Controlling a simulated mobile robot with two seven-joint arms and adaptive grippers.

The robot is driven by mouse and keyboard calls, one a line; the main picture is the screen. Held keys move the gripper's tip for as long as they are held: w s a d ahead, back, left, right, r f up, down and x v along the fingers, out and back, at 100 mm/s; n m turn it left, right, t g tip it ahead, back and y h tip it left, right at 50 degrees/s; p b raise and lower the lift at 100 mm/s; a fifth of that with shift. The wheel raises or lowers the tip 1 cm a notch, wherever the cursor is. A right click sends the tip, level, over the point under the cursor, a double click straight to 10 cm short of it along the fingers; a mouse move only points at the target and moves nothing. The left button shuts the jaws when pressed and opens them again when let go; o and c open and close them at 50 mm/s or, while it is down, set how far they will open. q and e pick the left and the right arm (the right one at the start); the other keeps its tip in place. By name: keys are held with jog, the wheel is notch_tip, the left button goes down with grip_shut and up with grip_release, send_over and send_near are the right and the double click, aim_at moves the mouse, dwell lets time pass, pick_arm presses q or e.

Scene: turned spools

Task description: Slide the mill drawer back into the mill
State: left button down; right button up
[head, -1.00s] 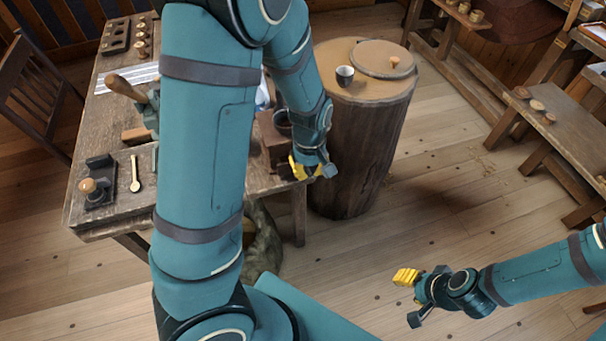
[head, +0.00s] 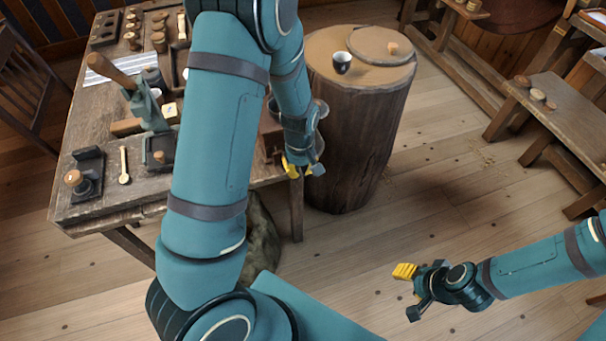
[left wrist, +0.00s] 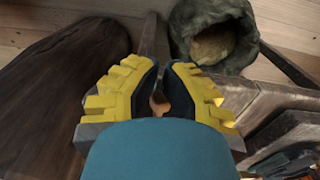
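The mill (head: 269,137) is a brown wooden box at the right edge of the workbench, mostly hidden behind my left arm. My left gripper (head: 303,170) is low beside it, at the bench edge. In the left wrist view its yellow-backed fingers (left wrist: 165,85) have a narrow gap between them. A small tan knob-like part (left wrist: 160,104) shows in this gap, and a greyish-brown wooden bar (left wrist: 90,132), possibly the drawer front, runs behind the fingers. Whether the fingers press on the knob is unclear. My right gripper (head: 411,295) is open and empty above the floor, far from the mill.
A stump table (head: 350,140) with a small cup (head: 342,62) stands close right of my left gripper. A sack (left wrist: 212,42) is on the floor below the bench. The workbench (head: 95,150) holds several tools and spools. Floor between the stump and my right arm is clear.

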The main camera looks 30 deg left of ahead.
dwell(0.3)
pick_arm(q)
jog(key=shift+w+a, duration=0.8)
jog(key=shift+a, duration=0.1)
pick_arm(e)
jog(key=shift+r, duration=0.15)
